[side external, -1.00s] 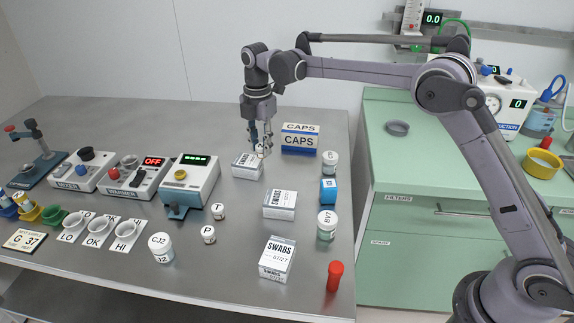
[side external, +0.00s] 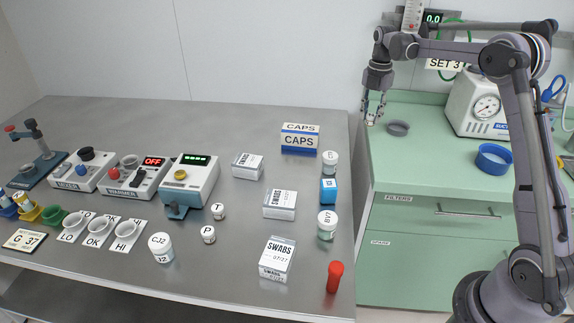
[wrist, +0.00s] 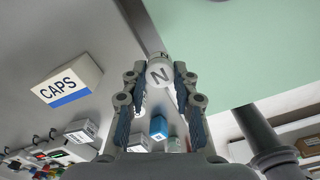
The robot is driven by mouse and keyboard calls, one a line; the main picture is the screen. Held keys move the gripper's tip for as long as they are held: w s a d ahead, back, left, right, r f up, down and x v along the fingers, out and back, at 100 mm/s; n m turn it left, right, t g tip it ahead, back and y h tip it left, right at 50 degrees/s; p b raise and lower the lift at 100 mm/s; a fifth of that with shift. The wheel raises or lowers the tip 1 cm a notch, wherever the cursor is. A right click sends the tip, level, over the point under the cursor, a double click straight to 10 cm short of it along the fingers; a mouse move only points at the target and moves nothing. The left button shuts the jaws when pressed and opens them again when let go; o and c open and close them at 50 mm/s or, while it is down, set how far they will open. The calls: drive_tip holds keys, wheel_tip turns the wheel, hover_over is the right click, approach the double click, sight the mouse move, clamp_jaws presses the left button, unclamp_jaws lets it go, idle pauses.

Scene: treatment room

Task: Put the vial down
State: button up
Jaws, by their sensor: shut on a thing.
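My gripper (side external: 373,108) is raised near the left edge of the green counter, left of a shallow grey dish. It is shut on a small white-capped vial (wrist: 159,72), whose cap shows the letter N in the wrist view. In the side view the vial (side external: 369,121) is a small pale shape at the fingertips. The vial's lower part is hidden by the fingers and cap. I cannot tell how high it is above the counter. The grey dish (side external: 398,128) looks empty.
The green counter (side external: 440,175) also bears a blue ring-shaped dish (side external: 494,158) and a white gauge unit (side external: 478,105). On the steel table (side external: 120,285) stand a CAPS box (side external: 299,138), SWABS boxes (side external: 280,205), several labelled jars and devices. A SET 3 sign (side external: 445,64) is on the wall.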

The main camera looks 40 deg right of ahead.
drive_tip(key=shift+s+d, duration=0.3)
drive_tip(key=shift+d, duration=0.25)
drive_tip(key=shift+s+d, duration=0.3)
drive_tip(key=shift+d, duration=0.2)
drive_tip(key=w+a+f, duration=0.4)
drive_tip(key=w+a, duration=0.1)
drive_tip(key=w+a+f, duration=0.2)
drive_tip(key=w+f, duration=0.1)
drive_tip(key=shift+w+a, duration=0.25)
drive_tip(key=shift+f, duration=2)
drive_tip(key=o, duration=0.9)
drive_tip(key=shift+f, duration=0.15)
drive_tip(key=shift+o, duration=0.2)
